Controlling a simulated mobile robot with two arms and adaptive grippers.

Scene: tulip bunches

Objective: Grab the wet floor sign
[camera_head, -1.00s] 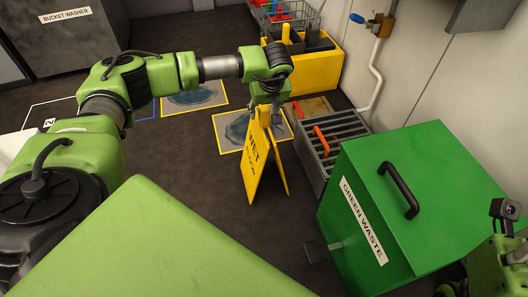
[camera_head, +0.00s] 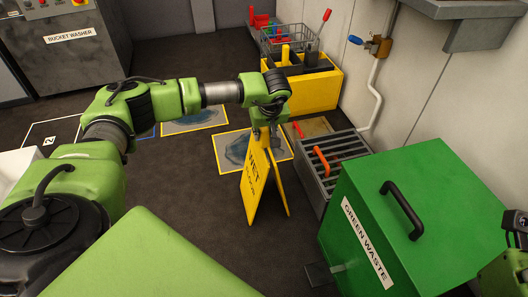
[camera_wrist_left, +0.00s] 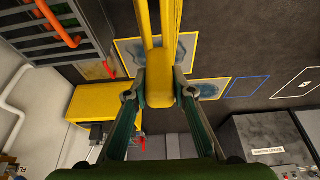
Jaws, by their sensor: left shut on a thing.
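The yellow wet floor sign (camera_head: 256,186) is a folding A-shape with dark lettering, in the middle of the head view. My left gripper (camera_head: 267,136) is at its top edge, fingers down. In the left wrist view the fingers (camera_wrist_left: 160,97) are on both sides of the sign's rounded top (camera_wrist_left: 160,80), shut on it. The sign's panels hang below, slightly spread. I cannot tell whether its lower edges touch the floor.
A green waste bin (camera_head: 415,215) stands right of the sign. Yellow-framed wet patches (camera_head: 235,150) lie on the floor. Dark floor in front of the sign is clear.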

